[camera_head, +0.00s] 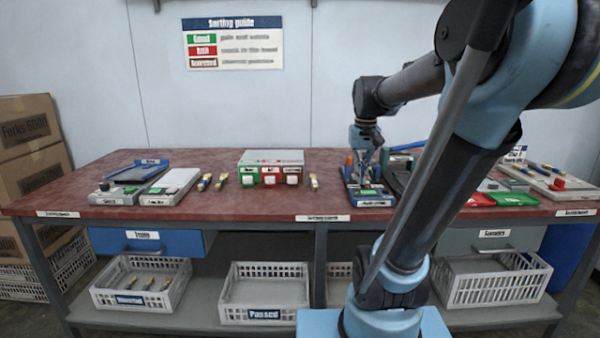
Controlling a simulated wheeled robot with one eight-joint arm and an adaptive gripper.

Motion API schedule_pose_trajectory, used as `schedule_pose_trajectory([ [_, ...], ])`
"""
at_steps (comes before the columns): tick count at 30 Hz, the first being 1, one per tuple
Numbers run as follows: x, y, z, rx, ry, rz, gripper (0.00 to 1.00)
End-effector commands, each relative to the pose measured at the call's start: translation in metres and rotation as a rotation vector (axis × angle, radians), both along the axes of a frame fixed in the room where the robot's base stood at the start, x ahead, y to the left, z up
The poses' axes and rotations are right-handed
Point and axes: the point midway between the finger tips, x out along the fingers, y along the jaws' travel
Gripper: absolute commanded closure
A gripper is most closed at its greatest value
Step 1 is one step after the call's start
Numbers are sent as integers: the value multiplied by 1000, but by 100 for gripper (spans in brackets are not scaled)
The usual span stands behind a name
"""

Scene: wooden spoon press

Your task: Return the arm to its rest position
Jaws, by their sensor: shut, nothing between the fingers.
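My arm reaches up from the right foreground and bends over the table. My gripper (366,160) points down, shut and empty, just above or at a small blue-based press device (370,198) right of the table's middle. The device has a green part on it and an orange part beside it. I cannot tell whether my fingertips touch it. My arm hides part of the table to the right of the device.
The red-topped table (330,210) carries a sorting block (270,167) with several buttons, wooden spoons (221,181), a grey device (175,186) and a blue tray (138,172). A board with spoons (548,182) lies right. Crates (264,290) stand below. Space above the table's left side is clear.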

Motion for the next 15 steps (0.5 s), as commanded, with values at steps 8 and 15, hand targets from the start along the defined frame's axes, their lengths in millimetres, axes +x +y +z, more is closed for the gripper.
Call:
schedule_pose_trajectory([
  [8,-70,-2,-57,-1,-49,3,100],
  [15,-120,-2,-114,-1,-90,6,100],
])
